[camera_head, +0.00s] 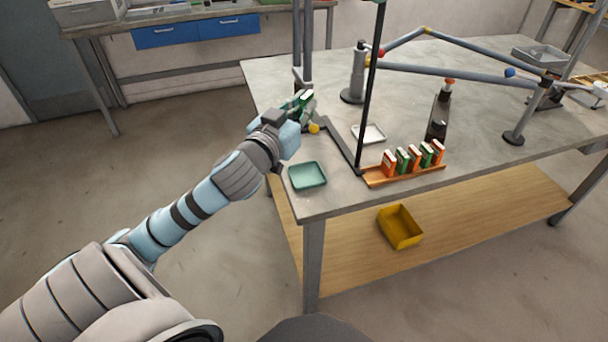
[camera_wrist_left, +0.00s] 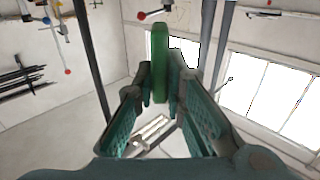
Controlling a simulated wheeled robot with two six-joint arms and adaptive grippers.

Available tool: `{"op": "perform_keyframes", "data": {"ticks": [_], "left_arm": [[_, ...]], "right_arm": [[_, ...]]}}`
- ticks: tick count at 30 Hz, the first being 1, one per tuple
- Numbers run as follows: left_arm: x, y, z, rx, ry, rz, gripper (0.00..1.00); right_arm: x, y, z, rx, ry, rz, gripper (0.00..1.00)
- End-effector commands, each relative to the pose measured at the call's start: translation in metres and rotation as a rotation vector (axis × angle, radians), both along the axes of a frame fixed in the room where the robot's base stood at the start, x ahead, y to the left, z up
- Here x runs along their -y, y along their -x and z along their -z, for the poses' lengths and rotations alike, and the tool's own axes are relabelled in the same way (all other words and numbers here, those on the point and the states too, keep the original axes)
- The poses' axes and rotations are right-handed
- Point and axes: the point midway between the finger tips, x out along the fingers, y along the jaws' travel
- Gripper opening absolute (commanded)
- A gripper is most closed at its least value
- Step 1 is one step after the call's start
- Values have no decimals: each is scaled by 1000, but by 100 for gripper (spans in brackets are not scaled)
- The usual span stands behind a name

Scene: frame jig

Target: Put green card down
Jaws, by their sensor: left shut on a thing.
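My left gripper (camera_head: 303,103) is shut on a green card (camera_head: 306,97) and holds it above the left part of the grey table. In the left wrist view the green card (camera_wrist_left: 160,66) stands upright between the two fingers (camera_wrist_left: 166,100). A green tray (camera_head: 307,175) lies at the table's near left corner, in front of the gripper, and looks empty. An orange rack (camera_head: 405,176) at the front edge holds several orange and green cards. My right gripper does not show.
A white tray (camera_head: 369,133) lies behind the rack. A dark upright post (camera_head: 371,85) stands beside the rack. A frame of grey tubes (camera_head: 448,72) spans the back, near a dark bottle-shaped tool (camera_head: 438,113). A yellow bin (camera_head: 400,227) sits on the lower shelf.

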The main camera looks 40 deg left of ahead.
Motion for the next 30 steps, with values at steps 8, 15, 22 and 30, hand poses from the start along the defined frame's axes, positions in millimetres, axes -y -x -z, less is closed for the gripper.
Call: {"op": "perform_keyframes", "data": {"ticks": [8,15,22,30], "left_arm": [[0,0,111,-6,2,1,0],[0,1,144,-5,1,2,0],[1,0,168,-3,0,3,0],[1,0,167,-3,0,4,31]], "right_arm": [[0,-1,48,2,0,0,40],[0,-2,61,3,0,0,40],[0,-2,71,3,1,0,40],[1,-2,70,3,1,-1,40]]}}
